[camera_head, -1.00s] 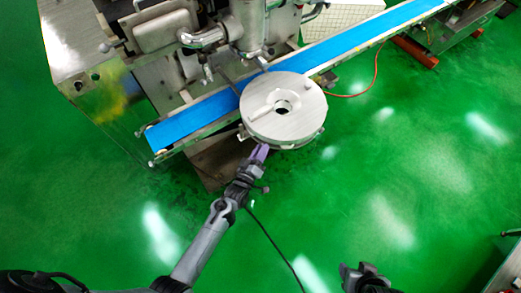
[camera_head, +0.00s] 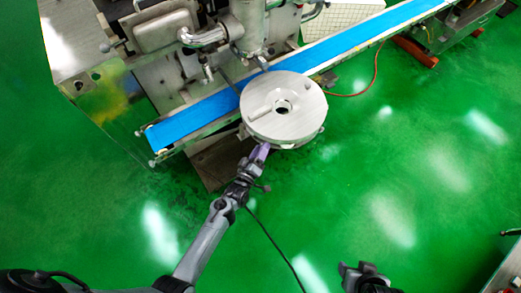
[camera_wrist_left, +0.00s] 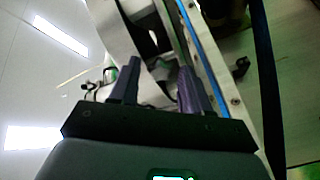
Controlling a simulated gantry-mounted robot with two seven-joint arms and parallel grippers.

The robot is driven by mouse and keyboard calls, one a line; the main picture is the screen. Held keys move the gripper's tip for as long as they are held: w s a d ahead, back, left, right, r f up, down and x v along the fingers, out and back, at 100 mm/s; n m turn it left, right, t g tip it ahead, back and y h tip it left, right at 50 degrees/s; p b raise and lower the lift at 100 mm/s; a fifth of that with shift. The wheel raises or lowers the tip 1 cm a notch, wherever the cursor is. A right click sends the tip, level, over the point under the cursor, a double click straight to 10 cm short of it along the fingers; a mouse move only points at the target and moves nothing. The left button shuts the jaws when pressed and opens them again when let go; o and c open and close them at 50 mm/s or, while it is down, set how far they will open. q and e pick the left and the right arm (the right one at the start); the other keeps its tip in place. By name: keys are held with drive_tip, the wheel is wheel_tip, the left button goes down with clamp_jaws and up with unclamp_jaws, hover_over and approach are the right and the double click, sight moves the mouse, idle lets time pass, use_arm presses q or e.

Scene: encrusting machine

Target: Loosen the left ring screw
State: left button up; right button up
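A round metal disc-shaped head (camera_head: 284,108) with a central hole sits beside the blue belt in the head view. The left ring screw cannot be made out there; the disc's near rim and my gripper cover that area. My left gripper (camera_head: 263,150) has its purple fingertips at or just under the near-left rim of the disc. In the left wrist view, the two fingers of my left gripper (camera_wrist_left: 156,72) stand apart, with metal machine parts beyond them and no clear grip on anything. My right gripper (camera_head: 362,268) is at the bottom edge, partly cut off, far from the disc.
A blue conveyor belt (camera_head: 196,118) runs diagonally behind the disc. The large metal machine body (camera_head: 150,85) stands at the upper left. A red cable (camera_head: 372,78) lies on the right. The green floor (camera_head: 400,180) right of the disc is open.

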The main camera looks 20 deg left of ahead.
use_arm(q)
drive_tip(key=shift+o, duration=0.3)
drive_tip(key=shift+s, duration=0.1)
drive_tip(key=s, duration=1)
drive_tip(key=shift+s+a, duration=0.3)
